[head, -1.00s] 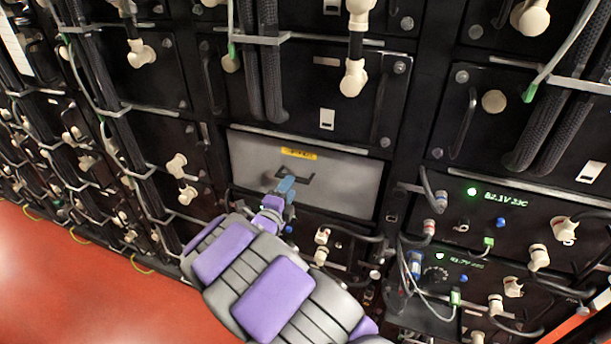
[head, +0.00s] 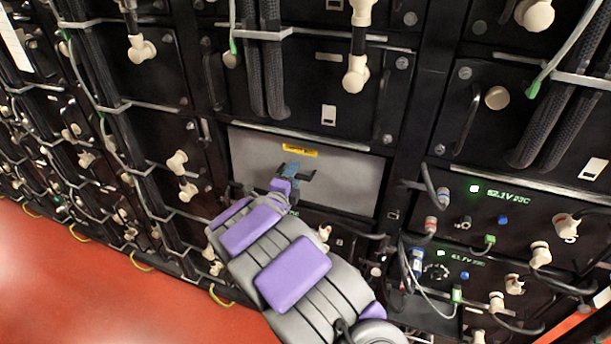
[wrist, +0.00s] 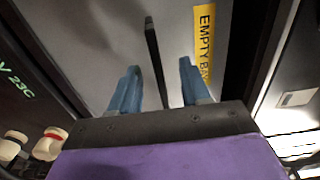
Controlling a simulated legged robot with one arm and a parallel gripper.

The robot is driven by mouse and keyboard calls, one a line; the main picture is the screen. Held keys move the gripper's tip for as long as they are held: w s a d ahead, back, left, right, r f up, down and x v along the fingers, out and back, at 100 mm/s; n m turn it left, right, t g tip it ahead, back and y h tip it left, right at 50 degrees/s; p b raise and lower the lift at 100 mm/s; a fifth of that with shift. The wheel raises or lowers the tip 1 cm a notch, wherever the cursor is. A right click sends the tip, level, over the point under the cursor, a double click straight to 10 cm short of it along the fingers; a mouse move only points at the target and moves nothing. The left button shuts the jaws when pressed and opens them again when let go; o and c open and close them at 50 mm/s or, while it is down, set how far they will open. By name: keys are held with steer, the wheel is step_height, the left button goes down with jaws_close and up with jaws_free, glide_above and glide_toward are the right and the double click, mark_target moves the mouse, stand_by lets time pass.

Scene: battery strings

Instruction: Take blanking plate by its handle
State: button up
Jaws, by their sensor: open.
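The blanking plate (head: 352,185) is a flat grey panel in the rack with a yellow "EMPTY BAY" label (head: 299,150). Its black handle (head: 308,176) stands out from its middle. My gripper (head: 291,169) is at the handle in the head view and covers part of it. In the wrist view, the open blue fingers (wrist: 159,66) lie on either side of the handle bar (wrist: 153,55), with gaps on both sides. The bar runs lengthwise between them, and its lower end reaches in between the fingers. The plate (wrist: 95,40) lies behind.
Battery modules with cables surround the plate. To its right are modules with lit green displays (head: 503,195) and cable plugs. A thick pair of braided cables (head: 262,70) hangs above. The red floor (head: 70,280) is clear at lower left.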

steer(key=shift+w+a, duration=0.1)
steer(key=shift+a, duration=0.05)
steer(key=shift+w+d, duration=0.25)
steer(key=shift+d, duration=0.1)
steer(key=shift+w+b, duration=0.2)
steer(key=shift+b, duration=0.1)
stand_by(0.4)
jaws_close()
stand_by(0.3)
steer(key=shift+r, duration=0.65)
stand_by(1.1)
steer(key=shift+a, duration=0.1)
